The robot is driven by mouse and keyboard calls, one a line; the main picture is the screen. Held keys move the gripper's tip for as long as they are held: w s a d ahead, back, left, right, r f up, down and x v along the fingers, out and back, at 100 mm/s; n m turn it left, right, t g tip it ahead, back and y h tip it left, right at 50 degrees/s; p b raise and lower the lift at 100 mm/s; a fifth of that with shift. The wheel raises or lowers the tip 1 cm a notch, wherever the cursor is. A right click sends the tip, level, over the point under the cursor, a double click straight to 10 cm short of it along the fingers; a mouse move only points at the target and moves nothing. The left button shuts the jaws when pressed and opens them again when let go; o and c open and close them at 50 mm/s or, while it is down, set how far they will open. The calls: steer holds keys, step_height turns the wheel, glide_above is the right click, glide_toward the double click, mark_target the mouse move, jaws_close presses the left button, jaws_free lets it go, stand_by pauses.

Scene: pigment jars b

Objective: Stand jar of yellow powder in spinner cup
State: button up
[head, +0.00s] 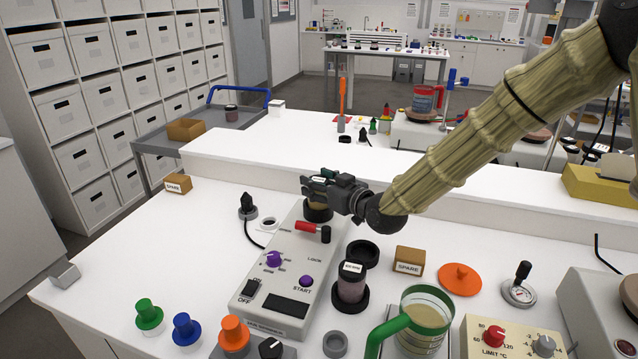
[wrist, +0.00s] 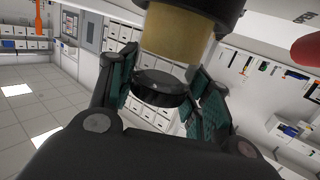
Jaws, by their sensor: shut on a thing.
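My gripper (head: 318,183) is over the far end of the white spinner (head: 285,270), shut on the black lid (wrist: 160,90) of the jar of yellow powder. The jar's yellow body (wrist: 175,35) shows in the wrist view, and a sliver of the jar (head: 318,204) shows below my gripper in the head view. The jar looks upright. A black round cup (head: 318,214) on the spinner is directly under it, and its dark rim (wrist: 215,8) is at the wrist view's top edge. I cannot tell whether the jar rests on the cup's floor.
A red-handled lock lever (head: 308,226) is close in front of the cup. A jar of mauve powder (head: 351,290) stands in a black holder right of the spinner, by an empty black ring (head: 362,254). A green-rimmed beaker (head: 425,315) stands at the front. A raised white ledge (head: 250,165) runs behind.

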steer(key=shift+f+b, duration=0.35)
steer(key=shift+f, duration=0.25)
steer(key=o, duration=1.1)
steer(key=shift+o, duration=0.2)
steer(key=v, duration=1.2)
steer(key=shift+d+r, duration=0.1)
